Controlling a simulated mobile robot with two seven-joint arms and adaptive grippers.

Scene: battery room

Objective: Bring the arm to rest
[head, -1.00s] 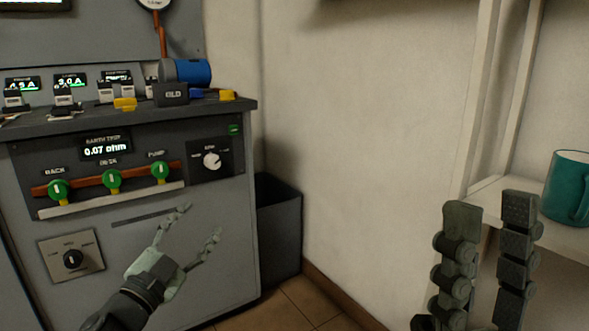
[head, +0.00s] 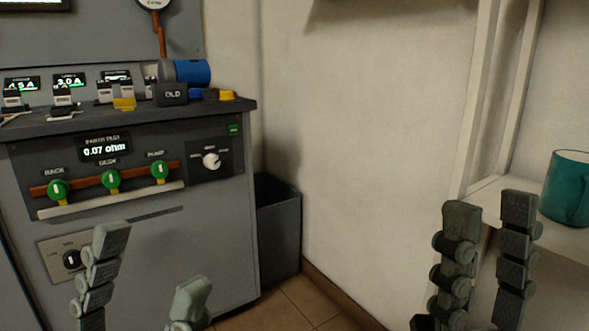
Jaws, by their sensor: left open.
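My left gripper (head: 152,263) is at the lower left of the head view, in front of the grey cabinet. Its two dark grey fingers point up and stand well apart, with nothing between them. The left finger covers part of the small lower dial plate. My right gripper (head: 490,214) is at the lower right, in front of the shelf. Its fingers point up with an empty gap between them. The arm links below both grippers are mostly outside the view.
The grey cabinet (head: 215,240) carries green knobs and a display reading 0.07 ohm. A blue cylinder (head: 192,72) and several small parts are on its top. A dark bin (head: 280,228) stands beside it. A teal mug (head: 566,190) sits on the shelf (head: 560,238) at right.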

